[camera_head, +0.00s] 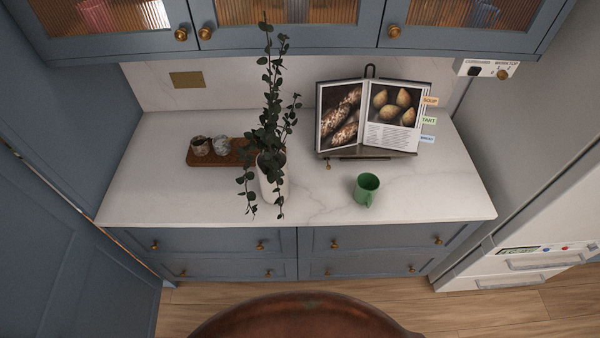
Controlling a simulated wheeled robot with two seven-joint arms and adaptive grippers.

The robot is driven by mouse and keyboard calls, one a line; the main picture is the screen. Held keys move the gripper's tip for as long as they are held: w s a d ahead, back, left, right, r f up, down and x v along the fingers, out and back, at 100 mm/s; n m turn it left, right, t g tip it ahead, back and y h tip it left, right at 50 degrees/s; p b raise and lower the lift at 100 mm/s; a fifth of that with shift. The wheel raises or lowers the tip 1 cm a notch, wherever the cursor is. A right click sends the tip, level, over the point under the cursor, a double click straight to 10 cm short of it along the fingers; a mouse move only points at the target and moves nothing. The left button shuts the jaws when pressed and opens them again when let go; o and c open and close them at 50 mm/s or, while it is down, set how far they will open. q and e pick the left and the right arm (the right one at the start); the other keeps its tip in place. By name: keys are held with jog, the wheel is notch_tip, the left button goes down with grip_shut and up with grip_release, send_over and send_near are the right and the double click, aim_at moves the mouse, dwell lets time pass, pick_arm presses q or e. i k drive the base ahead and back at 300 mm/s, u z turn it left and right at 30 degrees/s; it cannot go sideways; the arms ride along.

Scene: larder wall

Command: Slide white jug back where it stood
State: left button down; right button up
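The white jug (266,187) stands upright on the pale marble counter (325,209), left of the middle and close to the front edge. Dark green leafy stems (270,135) rise from it and trail down its sides, hiding much of its body. It stands just in front of the right end of a wooden board (237,158); the leaves hide whether they touch. Neither of my grippers shows in the head view.
A green mug (367,189) stands to the right of the jug. An open cookbook (370,117) rests on a stand behind it. Two small cups (201,146) sit on the board. Wall cabinets (290,38) overhang the counter's back. The counter's front left and far right are clear.

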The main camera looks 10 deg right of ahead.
aim_at(272, 164)
jog(key=z, duration=0.55)
jog(key=k, duration=1.25)
jog(key=z, duration=1.05)
jog(key=i, duration=1.45)
jog(key=u, duration=0.95)
